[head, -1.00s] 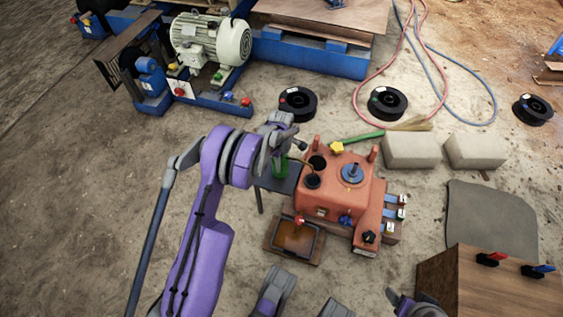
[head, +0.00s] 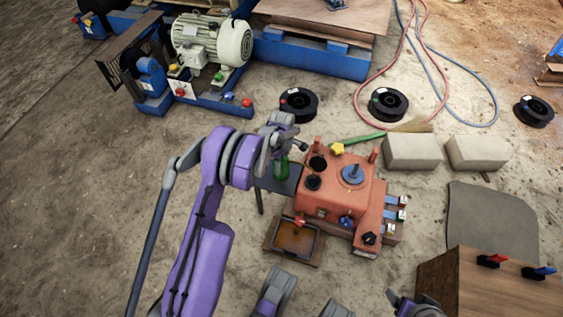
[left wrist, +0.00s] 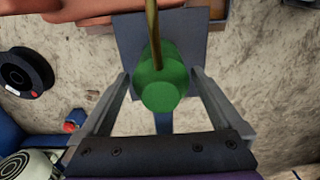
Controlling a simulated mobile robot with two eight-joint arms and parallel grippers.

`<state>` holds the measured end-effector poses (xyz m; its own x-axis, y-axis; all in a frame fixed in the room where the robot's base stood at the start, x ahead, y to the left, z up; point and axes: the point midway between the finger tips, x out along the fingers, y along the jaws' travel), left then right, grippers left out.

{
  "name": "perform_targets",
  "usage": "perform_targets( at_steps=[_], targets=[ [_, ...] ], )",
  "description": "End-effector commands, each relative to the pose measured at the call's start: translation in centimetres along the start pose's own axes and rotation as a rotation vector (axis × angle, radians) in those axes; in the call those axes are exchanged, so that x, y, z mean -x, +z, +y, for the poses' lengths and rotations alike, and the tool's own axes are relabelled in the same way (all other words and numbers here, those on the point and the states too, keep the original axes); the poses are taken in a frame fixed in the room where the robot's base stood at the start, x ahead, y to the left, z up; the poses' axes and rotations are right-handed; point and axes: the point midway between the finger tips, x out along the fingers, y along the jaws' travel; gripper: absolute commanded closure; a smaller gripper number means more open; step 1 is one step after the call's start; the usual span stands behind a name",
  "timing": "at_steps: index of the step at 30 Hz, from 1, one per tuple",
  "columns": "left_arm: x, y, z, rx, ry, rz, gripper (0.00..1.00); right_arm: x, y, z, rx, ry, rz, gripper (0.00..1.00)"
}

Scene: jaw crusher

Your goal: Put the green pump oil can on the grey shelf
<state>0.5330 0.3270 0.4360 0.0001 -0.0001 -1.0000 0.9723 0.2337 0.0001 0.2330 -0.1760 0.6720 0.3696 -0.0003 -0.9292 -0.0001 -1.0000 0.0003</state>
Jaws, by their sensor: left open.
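The green pump oil can (head: 281,168) is at the small grey shelf (head: 266,184), left of the orange machine. My left gripper (head: 283,147) is directly above the can and covers part of it. In the left wrist view the can (left wrist: 163,88) has a thin brownish spout. It lies between the two spread fingers, with visible gaps on both sides. The grey shelf (left wrist: 130,42) is behind it. The can overlaps the shelf's edge in this view, and I cannot tell exactly how its base rests.
The orange machine (head: 330,200) with knobs stands right beside the shelf. A brown tray (head: 294,240) lies in front of it. Black spools (head: 298,104) and pale blocks (head: 412,152) lie behind and to the right. The floor on the left is mostly clear.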

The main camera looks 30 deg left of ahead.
Motion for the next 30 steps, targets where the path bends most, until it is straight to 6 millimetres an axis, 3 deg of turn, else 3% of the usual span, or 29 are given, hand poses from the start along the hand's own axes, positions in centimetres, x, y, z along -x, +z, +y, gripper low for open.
perform_targets(
  at_steps=[9,20,23,26,30],
  targets=[
    [7.2,0.0,0.0,0.001,0.0,0.0,0.0,1.8,-0.4,0.0,0.0,0.0,0.005,0.2],
    [11.4,0.2,-0.3,-0.024,0.004,0.0,0.0,2.6,-0.6,0.0,0.0,0.0,0.008,0.2],
    [13.5,1.1,-1.4,-0.109,0.022,0.001,0.0,2.6,-0.6,0.0,0.0,0.0,0.008,0.2],
    [16.8,2.5,-3.5,-0.262,0.055,0.005,0.0,2.6,-0.6,0.0,0.0,0.0,0.008,0.2],
    [21.6,4.6,-7.9,-0.532,0.111,0.023,0.0,2.6,-0.6,0.0,0.0,0.0,0.008,0.2]
  ],
)
